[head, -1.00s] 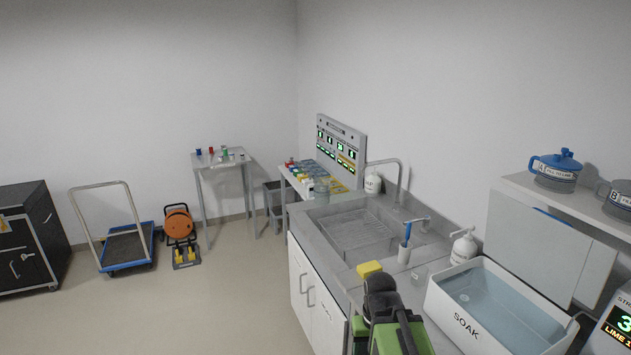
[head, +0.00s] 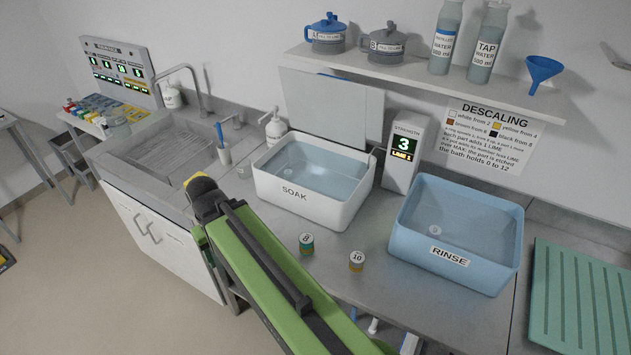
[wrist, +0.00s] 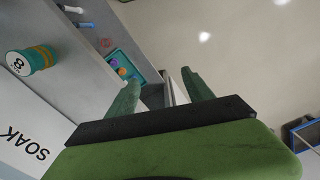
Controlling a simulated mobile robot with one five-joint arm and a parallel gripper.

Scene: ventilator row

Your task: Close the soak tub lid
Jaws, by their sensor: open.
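The soak tub (head: 300,212) is white, marked SOAK, and holds clear bluish water. Its pale grey lid (head: 332,108) stands raised at the tub's back edge, so the tub is open. My gripper (wrist: 160,78) shows two green fingers, apart with nothing between them, in the wrist view. It is over the counter's front edge, away from the lid. The tub's white SOAK wall (wrist: 30,135) shows at lower left there. In the head view my green arm crosses in front of the counter, and the fingers cannot be made out. The wrist view does not show the lid.
Two banded cylinders (head: 307,243) (head: 356,261) stand before the tub. A strength meter (head: 404,150) and blue rinse tub (head: 452,230) stand to its right. A soap bottle (head: 274,127) and cup (head: 223,155) are left. A shelf (head: 430,77) with jugs and bottles hangs above the lid.

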